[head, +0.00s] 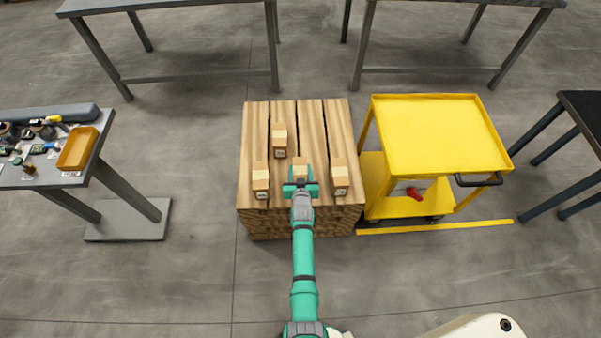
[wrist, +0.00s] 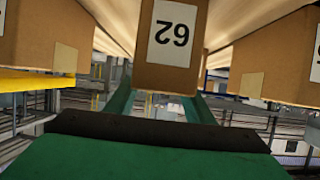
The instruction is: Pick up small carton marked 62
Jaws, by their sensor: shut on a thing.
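The small carton marked 62 (wrist: 170,70) is brown cardboard with a white label; the number appears upside down in the wrist view. In the head view this carton (head: 299,165) is at the front middle of the wooden stack, partly hidden by my gripper (head: 301,186). In the wrist view my gripper (wrist: 158,104) has its green fingers at either side of the carton and is shut on it. I cannot tell whether the carton touches the wood.
Similar cartons stand close on the left (head: 260,180) and right (head: 340,180), with another behind (head: 279,140). They sit on the wooden stack (head: 312,115). A yellow cart (head: 435,130) stands just right. A table with an orange bin (head: 77,148) is at left.

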